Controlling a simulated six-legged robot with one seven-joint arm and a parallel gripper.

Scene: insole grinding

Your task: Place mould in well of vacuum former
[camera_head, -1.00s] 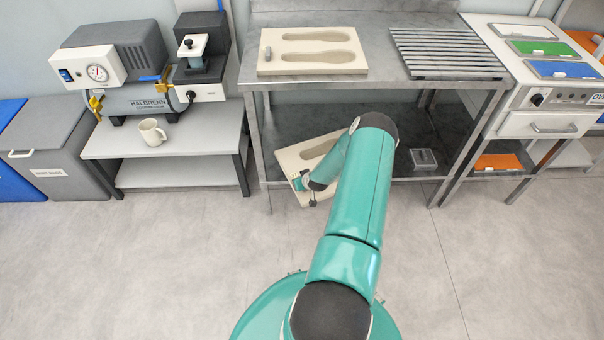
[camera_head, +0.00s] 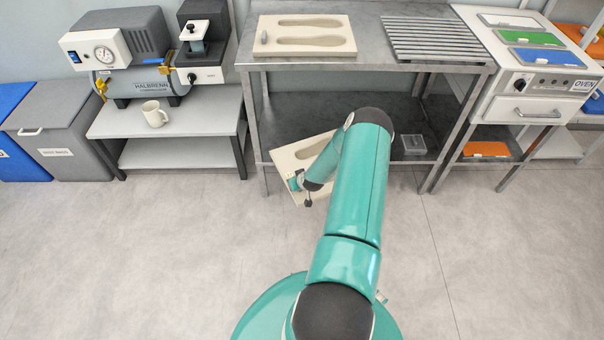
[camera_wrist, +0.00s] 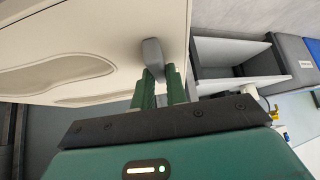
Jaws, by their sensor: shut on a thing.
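My gripper (camera_wrist: 163,88) is shut on the grey knob (camera_wrist: 152,55) of a beige mould (camera_wrist: 100,25) with foot-shaped recesses. In the head view, this held mould (camera_head: 287,159) is tilted in front of the bench's lower shelf, partly hidden by my arm. My gripper (camera_head: 300,186) is at its near left edge. A similar beige mould (camera_head: 262,48) with two foot-shaped recesses and a grey knob lies on the bench top. A pump-like machine with a gauge (camera_head: 128,60) stands at the left. I cannot make out which machine is the vacuum former; no well is clearly visible.
The steel bench (camera_head: 375,57) carries a slatted rack (camera_head: 435,38). An oven (camera_head: 525,95) with coloured trays stands right. The floor (camera_head: 150,250) in front is clear.

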